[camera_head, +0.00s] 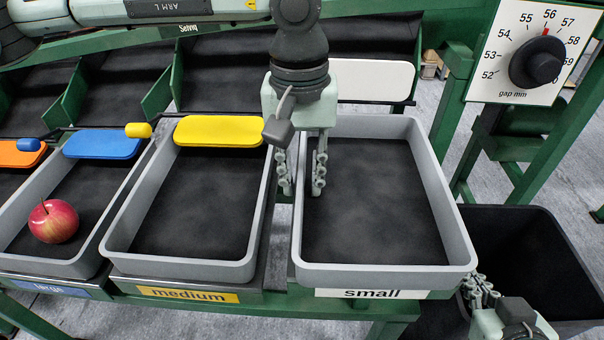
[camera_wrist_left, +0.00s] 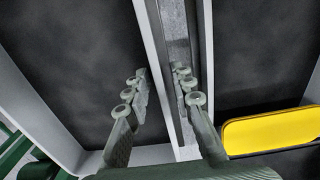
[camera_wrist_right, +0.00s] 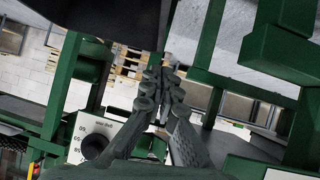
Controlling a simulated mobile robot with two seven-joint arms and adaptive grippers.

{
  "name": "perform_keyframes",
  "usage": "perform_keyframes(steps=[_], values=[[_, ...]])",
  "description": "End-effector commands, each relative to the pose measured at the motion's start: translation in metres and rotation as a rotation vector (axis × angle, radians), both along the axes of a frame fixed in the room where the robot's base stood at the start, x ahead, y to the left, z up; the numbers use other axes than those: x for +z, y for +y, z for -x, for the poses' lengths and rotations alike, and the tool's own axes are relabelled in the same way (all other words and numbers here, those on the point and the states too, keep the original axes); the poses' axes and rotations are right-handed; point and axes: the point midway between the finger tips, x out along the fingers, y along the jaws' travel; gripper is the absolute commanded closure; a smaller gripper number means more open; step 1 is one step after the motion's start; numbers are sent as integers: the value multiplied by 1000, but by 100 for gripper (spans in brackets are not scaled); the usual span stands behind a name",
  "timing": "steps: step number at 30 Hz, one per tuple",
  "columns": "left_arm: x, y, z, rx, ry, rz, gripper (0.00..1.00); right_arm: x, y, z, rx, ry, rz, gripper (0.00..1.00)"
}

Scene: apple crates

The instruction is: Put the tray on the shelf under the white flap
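A grey tray (camera_head: 455,220) with a black floor sits under the white flap (camera_head: 375,80), behind the "small" label (camera_head: 371,293). It is empty. My left gripper (camera_head: 301,185) points down over its left wall, with the fingers apart, one inside the tray and one outside. In the left wrist view, the open fingers (camera_wrist_left: 160,95) stand on either side of the wall (camera_wrist_left: 160,60); I see no contact with it. My right gripper (camera_head: 480,290) is low beside the tray's front right corner, apart from it. In the right wrist view, its fingers (camera_wrist_right: 163,90) are together with nothing between them.
The medium tray (camera_head: 190,268) with a yellow flap (camera_head: 219,131) stands close on the left, with a narrow gap between. Further left, a tray (camera_head: 50,268) holds a red apple (camera_head: 54,221). A black bin (camera_head: 560,325) is at right, near a green post (camera_head: 445,120) and gap dial (camera_head: 538,62).

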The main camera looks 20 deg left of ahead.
Motion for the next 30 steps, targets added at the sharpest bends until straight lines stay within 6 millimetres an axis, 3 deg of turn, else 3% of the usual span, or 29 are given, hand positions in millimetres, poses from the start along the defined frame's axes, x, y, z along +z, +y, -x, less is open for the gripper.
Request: perform_keyframes(steps=[11, 15, 24, 30], values=[[2, 0, 0, 0, 0, 0, 74, -1, -1, 1, -2, 13, 4, 100], [8, 0, 0, 0, -1, 0, 74, -17, -17, 13, -27, 105, 43, 100], [80, 0, -1, -1, -3, 2, 74, -33, -34, 28, -60, 212, 81, 100], [111, 1, 0, -2, -1, 1, 74, -41, -43, 36, -77, 266, 100, 100]])
